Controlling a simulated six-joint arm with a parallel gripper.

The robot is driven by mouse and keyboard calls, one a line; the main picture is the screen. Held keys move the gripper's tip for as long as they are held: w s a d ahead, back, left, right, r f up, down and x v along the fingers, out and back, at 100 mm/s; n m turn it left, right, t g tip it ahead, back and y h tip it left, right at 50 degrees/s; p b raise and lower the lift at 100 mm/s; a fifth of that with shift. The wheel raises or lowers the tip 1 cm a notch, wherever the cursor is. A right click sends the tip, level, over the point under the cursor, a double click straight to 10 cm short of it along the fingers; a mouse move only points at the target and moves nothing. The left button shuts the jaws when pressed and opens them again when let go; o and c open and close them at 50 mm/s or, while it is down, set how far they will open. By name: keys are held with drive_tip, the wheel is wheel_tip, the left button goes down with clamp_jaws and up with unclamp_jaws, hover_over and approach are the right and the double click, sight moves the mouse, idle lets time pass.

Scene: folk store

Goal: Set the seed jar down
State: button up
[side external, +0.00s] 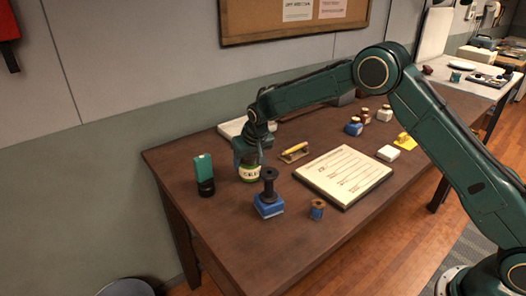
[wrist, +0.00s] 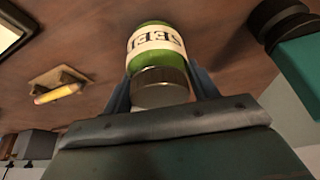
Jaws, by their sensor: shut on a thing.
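The seed jar (side external: 250,173) is green with a white label and stands upright at the left part of the brown table, at or very near its top. In the wrist view the jar (wrist: 158,40) shows its label lettering and a grey-brown lid (wrist: 160,85). My gripper (side external: 248,155) comes from above and is shut on the jar, with a blue finger on each side of the lid (wrist: 160,92). I cannot tell whether the jar's base touches the table.
A teal and black bottle (side external: 204,175) stands left of the jar. A blue-based stamp (side external: 269,195) is close in front. A wooden holder with a yellow item (side external: 295,152) is to the right, then a paper board (side external: 343,175). A small spool (side external: 317,209) is near the front edge.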

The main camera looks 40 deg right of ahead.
drive_tip(key=o, duration=1.1)
drive_tip(key=shift+f, duration=0.1)
drive_tip(key=shift+v, duration=6.2)
